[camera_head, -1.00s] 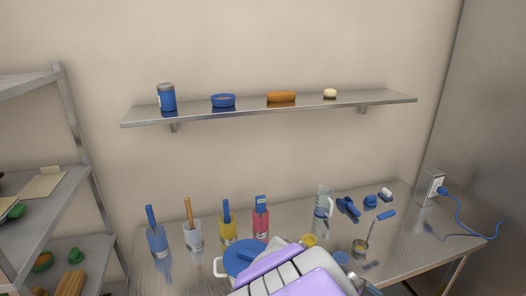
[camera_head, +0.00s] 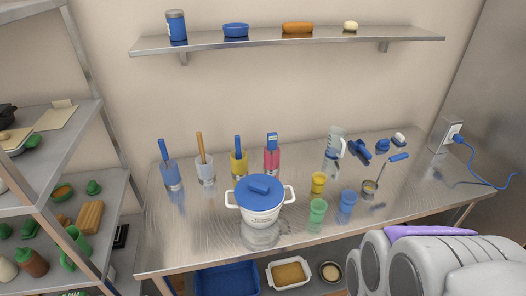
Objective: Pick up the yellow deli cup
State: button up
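The yellow deli cup (camera_head: 318,182) stands on the steel table (camera_head: 170,248), right of the white pot with a blue lid (camera_head: 259,200). A green cup (camera_head: 317,212) stands in front of it and a blue cup (camera_head: 347,201) to its front right. Another yellow container (camera_head: 239,163) with a blue-handled tool in it stands further back left. My grey and purple arm fills the lower right corner. My gripper's fingers cannot be made out, and nothing is seen touching the yellow cup.
Several containers with tools line the back left. A wall shelf (camera_head: 280,41) hangs above. A power outlet box (camera_head: 445,134) with a blue cord is at the right.

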aim_at(319, 179)
jog(key=i+l+u, duration=0.35)
jog(key=l, duration=0.45)
jog(key=i+l+u, duration=0.15)
jog(key=i+l, duration=0.15)
jog(key=l, duration=0.1)
